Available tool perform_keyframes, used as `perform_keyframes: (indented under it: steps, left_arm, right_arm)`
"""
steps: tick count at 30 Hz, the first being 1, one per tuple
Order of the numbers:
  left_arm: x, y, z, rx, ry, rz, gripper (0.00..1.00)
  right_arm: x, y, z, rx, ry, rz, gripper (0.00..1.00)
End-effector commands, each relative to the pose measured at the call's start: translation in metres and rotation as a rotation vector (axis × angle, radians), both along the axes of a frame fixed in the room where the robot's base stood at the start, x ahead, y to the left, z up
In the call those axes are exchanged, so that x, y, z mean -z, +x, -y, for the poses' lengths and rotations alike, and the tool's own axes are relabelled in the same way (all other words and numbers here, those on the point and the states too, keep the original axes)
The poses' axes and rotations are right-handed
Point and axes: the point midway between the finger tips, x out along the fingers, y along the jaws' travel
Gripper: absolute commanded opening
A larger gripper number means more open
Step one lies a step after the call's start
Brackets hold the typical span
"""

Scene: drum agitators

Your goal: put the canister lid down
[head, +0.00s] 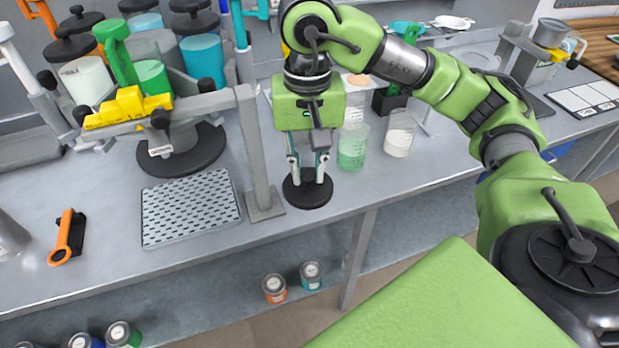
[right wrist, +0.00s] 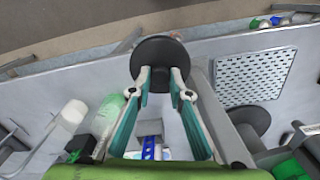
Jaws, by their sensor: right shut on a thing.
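The canister lid (head: 307,196) is a round black disc at the front part of the grey bench, just right of a grey post's foot. My right gripper (head: 308,178) points down and is shut on the lid's raised middle. In the right wrist view the lid (right wrist: 160,50) lies flat across the fingertips (right wrist: 160,76), close to the bench's front edge. I cannot tell whether it touches the bench top. My left gripper is not in view.
A perforated grey tray (head: 190,208) lies left of the grey post (head: 255,150). Beakers with green (head: 352,150) and white (head: 399,135) contents stand right of my gripper. An orange-handled tool (head: 66,238) lies far left. Bare bench (head: 110,205) shows between tool and tray.

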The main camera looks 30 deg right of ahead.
Motion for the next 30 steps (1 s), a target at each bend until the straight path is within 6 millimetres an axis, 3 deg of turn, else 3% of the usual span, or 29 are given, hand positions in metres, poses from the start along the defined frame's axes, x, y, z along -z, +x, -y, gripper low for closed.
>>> perform_keyframes:
  steps: [11, 16, 26, 30]
  left_arm:
    - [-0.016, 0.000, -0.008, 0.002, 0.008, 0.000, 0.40]
    - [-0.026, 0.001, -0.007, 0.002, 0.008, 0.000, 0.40]
    - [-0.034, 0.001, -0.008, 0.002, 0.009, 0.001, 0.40]
    - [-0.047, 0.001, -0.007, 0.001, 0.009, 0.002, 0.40]
  right_arm:
    - [0.033, 0.066, 0.048, 0.009, 0.001, -0.008, 0.02]
    - [0.065, 0.089, 0.064, 0.005, 0.000, -0.008, 0.02]
    - [0.094, 0.108, 0.078, 0.003, 0.000, -0.004, 0.02]
    - [0.112, 0.110, 0.079, 0.001, 0.000, -0.008, 0.02]
